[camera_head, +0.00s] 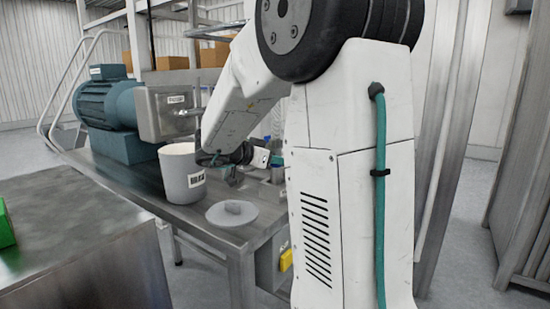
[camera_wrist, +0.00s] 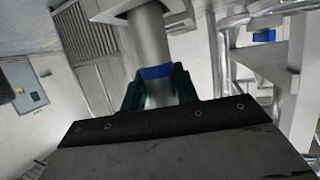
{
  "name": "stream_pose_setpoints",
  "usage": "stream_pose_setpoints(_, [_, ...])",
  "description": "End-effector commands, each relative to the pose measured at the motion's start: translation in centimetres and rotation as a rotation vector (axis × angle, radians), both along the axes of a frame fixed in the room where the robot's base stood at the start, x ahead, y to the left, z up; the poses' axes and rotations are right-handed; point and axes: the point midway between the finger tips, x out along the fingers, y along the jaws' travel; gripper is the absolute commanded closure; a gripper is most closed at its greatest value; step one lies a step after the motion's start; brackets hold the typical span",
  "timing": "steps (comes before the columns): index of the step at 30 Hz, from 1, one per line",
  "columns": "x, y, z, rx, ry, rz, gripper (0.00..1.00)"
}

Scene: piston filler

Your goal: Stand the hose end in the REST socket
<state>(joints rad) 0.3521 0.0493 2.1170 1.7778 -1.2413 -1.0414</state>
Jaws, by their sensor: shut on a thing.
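In the wrist view, the teal fingers of my gripper (camera_wrist: 160,88) are closed on both sides of a grey metal tube with a blue band, the hose end (camera_wrist: 150,42). The tube runs up from between the fingers toward the top of the picture. In the head view, my arm reaches down over the steel bench (camera_head: 225,233), and its wrist is low behind the white bucket; the fingers and the hose end are small and partly hidden there. I cannot make out the REST socket in either view.
A white bucket (camera_head: 182,190) with a label stands on the bench, with a round grey lid (camera_head: 232,213) beside it. A teal motor (camera_head: 108,108) and steel box (camera_head: 168,112) are behind. A steel counter (camera_head: 75,240) is at left. A yellow item (camera_head: 286,259) hangs below the bench.

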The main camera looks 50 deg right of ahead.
Motion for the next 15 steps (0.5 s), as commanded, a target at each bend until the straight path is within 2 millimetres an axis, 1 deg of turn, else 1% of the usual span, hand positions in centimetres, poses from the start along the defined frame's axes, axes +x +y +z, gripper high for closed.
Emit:
stream_pose_setpoints(10, [0.01,0.0,-0.14,-0.001,-0.001,0.0,1.0])
stream_pose_setpoints(15, [0.02,-0.01,-0.72,-0.001,0.001,0.0,1.0])
